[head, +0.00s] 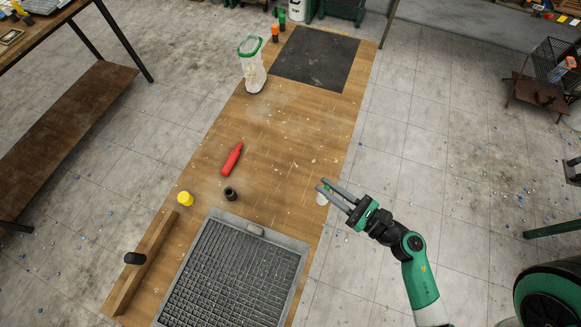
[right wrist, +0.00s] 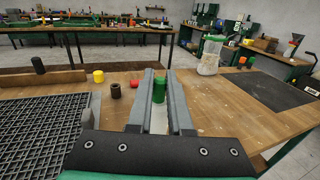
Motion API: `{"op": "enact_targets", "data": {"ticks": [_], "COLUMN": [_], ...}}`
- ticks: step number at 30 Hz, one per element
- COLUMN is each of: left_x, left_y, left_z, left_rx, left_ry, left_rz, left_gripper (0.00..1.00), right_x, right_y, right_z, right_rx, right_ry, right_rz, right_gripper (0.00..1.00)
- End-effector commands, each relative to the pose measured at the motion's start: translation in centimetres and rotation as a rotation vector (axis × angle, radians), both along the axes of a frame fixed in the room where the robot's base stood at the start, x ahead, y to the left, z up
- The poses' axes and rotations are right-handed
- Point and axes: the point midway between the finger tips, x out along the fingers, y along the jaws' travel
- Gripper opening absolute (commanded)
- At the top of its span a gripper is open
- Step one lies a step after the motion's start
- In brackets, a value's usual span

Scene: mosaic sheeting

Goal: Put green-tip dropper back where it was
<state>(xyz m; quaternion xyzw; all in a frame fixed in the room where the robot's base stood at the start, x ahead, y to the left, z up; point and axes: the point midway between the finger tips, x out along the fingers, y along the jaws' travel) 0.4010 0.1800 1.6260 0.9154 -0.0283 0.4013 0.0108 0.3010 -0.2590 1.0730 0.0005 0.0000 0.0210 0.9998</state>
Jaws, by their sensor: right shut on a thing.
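The green-tip dropper shows its green tip (right wrist: 159,90) between the fingers of my right gripper in the right wrist view, with a whitish body below it. In the head view, the dropper's white body (head: 322,199) shows at the fingertips, upright or nearly so. My right gripper (head: 329,190) is shut on it at the right edge of the wooden bench (head: 270,130). I cannot tell whether the dropper's base touches the bench. My left gripper is not in view.
A tile grid in a grey frame (head: 302,245) lies near. A yellow pot (head: 185,198), brown cup (head: 230,193) and lying red bottle (head: 232,158) are left of the gripper. A green-rimmed clear container (head: 253,70) and dark mat (head: 315,60) are farther back. The bench middle is clear.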

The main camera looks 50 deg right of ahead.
Motion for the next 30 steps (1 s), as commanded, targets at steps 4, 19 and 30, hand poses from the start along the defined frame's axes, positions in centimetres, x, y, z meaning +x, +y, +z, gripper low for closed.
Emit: {"op": "enact_targets", "data": {"ticks": [4, 19, 30], "left_x": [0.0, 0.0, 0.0], "left_y": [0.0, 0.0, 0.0], "left_z": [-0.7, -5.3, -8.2], "left_rx": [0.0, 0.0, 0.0], "left_ry": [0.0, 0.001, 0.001], "left_rz": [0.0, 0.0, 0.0], "left_gripper": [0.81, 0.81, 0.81], "right_x": [3.6, 12.4, 13.2], "right_y": [0.0, -0.9, -1.0], "right_z": [-1.6, -8.8, -12.8], "right_rx": [-0.003, -0.002, -0.001], "right_ry": [-0.004, 0.0, 0.0], "right_rz": [0.012, 0.002, 0.001], "right_gripper": [0.0, 0.0, 0.0]}}
